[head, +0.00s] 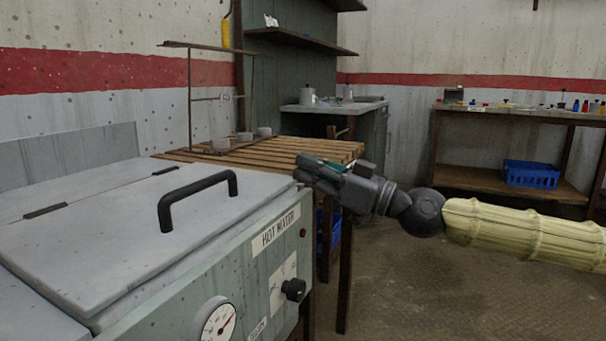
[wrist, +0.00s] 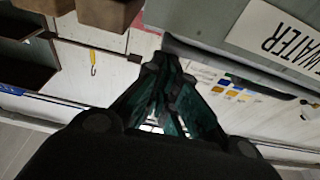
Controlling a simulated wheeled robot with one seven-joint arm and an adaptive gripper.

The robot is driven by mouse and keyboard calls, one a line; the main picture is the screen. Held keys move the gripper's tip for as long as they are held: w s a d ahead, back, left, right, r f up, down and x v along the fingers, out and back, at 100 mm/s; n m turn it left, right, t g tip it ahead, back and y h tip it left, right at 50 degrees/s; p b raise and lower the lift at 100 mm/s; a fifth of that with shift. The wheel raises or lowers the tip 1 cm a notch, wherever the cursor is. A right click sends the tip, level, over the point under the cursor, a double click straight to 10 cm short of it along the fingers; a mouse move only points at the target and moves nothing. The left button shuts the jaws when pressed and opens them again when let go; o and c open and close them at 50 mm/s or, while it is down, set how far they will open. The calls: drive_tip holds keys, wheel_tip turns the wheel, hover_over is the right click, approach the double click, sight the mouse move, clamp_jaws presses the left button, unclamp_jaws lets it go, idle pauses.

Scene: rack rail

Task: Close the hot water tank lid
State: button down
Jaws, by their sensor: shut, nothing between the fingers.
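The hot water tank (head: 225,270) is a worn grey-green box at the left of the head view, with a "HOT WATER" label, a gauge and a black knob on its front. Its pale grey lid (head: 110,240) with a black bar handle (head: 195,195) lies flat or nearly flat on top; I cannot tell whether it is fully seated. My gripper (head: 303,168) is shut and empty at the tank's far right corner, away from the handle. In the wrist view the closed dark fingers (wrist: 165,68) show beside the upside-down label (wrist: 275,38); contact is unclear.
A slatted wooden table (head: 285,150) with a metal rack and several cups stands just behind the tank. A counter (head: 335,106) and a workbench (head: 520,112) with small items and a blue crate (head: 530,174) are farther back. The floor at right is clear.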

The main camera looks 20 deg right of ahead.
drive_tip(key=shift+s+a+f, duration=0.1)
drive_tip(key=shift+a+f, duration=0.05)
drive_tip(key=shift+f, duration=0.55)
wheel_tip(320, 180, up, 5)
drive_tip(key=p, duration=0.2)
drive_tip(key=b+v, duration=0.3)
drive_tip(key=v, duration=0.7)
drive_tip(key=shift+f, duration=0.4)
